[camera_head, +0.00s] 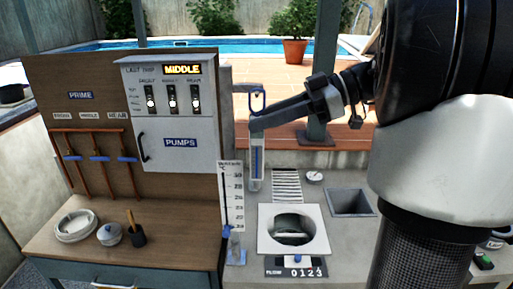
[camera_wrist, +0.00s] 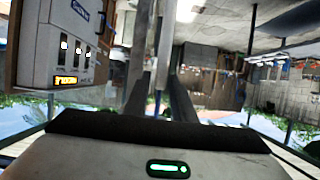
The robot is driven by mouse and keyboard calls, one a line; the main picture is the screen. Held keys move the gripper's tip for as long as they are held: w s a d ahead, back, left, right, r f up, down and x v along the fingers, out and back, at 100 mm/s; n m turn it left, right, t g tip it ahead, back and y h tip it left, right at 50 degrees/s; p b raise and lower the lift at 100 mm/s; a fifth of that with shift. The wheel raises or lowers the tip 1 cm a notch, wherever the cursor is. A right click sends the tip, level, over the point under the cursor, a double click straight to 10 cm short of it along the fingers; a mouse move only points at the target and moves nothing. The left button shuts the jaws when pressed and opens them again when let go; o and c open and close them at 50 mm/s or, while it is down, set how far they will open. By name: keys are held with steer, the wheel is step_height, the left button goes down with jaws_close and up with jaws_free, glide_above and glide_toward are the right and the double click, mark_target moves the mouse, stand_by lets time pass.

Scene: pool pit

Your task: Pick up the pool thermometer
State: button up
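The pool thermometer (camera_head: 257,165) is a clear, narrow tube with a blue column inside and a blue loop at its top. It hangs upright in the head view, above the grey stone ledge. My gripper (camera_head: 257,123) reaches in from the right and is shut around its upper part, just below the loop. The fingertips partly hide the tube there. In the wrist view my fingers (camera_wrist: 158,75) lie close together, with a thin bit of blue between them.
A scale board (camera_head: 231,195) stands left of the thermometer. Below are a white skimmer frame (camera_head: 266,246) with a dark opening, a slotted grate (camera_head: 286,186) and a square recess (camera_head: 350,202). The pump panel (camera_head: 178,142) stands left, above a wooden bench (camera_head: 160,238). A potted plant (camera_head: 294,50) stands by the pool.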

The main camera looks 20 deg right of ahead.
steer(key=shift+p+x, duration=0.7)
steer(key=shift+x, duration=2.25)
steer(key=shift+s+d, duration=0.1)
jaws_close()
